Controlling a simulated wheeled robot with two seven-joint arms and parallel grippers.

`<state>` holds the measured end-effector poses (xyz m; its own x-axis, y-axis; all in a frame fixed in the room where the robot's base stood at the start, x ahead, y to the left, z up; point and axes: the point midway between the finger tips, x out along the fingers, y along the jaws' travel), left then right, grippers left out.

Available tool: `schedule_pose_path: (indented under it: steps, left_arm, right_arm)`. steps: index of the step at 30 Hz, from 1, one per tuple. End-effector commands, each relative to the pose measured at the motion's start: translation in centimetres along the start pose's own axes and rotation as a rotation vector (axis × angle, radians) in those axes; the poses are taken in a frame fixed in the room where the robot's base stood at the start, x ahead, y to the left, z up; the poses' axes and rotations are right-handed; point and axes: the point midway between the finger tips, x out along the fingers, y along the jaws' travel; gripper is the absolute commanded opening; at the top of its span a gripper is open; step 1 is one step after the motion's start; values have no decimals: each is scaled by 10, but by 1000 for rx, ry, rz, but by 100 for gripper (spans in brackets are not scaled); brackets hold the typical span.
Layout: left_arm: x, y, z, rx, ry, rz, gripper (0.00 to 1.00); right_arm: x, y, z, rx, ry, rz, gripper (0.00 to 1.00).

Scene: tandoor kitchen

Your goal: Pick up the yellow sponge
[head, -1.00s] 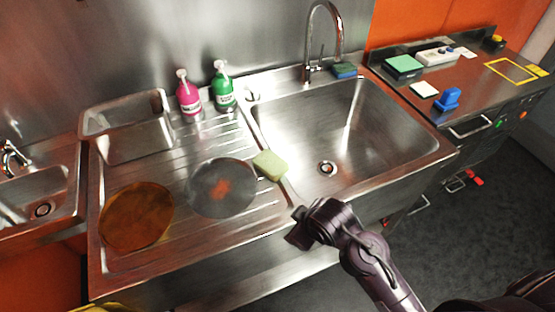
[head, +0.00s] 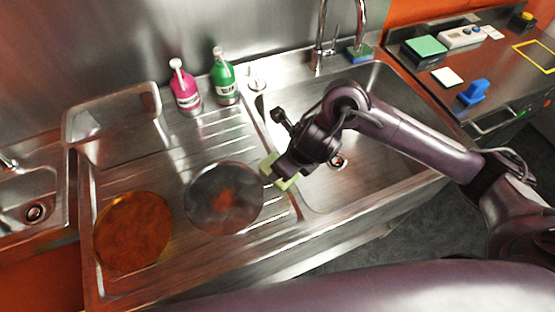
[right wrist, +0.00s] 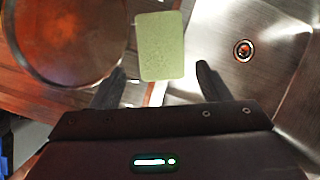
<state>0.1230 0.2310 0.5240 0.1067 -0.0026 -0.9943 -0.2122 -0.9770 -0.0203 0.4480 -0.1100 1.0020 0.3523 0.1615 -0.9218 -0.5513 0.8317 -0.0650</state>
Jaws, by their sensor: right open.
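The yellow sponge (head: 277,172) is a pale yellow-green block on the strip between the drainboard and the sink basin. In the head view my right gripper (head: 283,165) reaches over it from the right and hides part of it. In the right wrist view the sponge (right wrist: 161,46) lies just ahead of and between the two open fingers of my right gripper (right wrist: 160,80). The fingers stand apart on either side, and I see no contact. My left gripper is not in view.
The sink basin (head: 400,105) is to the right. Pink (head: 185,90) and green (head: 223,80) bottles stand behind. A blue-green sponge (head: 360,53) lies by the faucet.

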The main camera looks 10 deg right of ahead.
Motion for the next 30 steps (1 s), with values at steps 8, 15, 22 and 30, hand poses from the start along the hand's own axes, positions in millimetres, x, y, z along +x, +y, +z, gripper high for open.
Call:
schedule_pose_path:
  steps: [8, 15, 22, 30]
  left_arm:
    - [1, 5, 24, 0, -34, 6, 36]
    - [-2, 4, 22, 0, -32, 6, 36]
    - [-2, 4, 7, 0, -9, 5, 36]
    - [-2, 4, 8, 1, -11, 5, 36]
  right_arm:
    - [27, -2, -3, -7, 8, -1, 70]
    - [62, -4, -4, -4, 6, 0, 70]
    - [75, -5, -3, -6, 3, -3, 70]
    - [74, -5, -3, -6, 2, -3, 54]
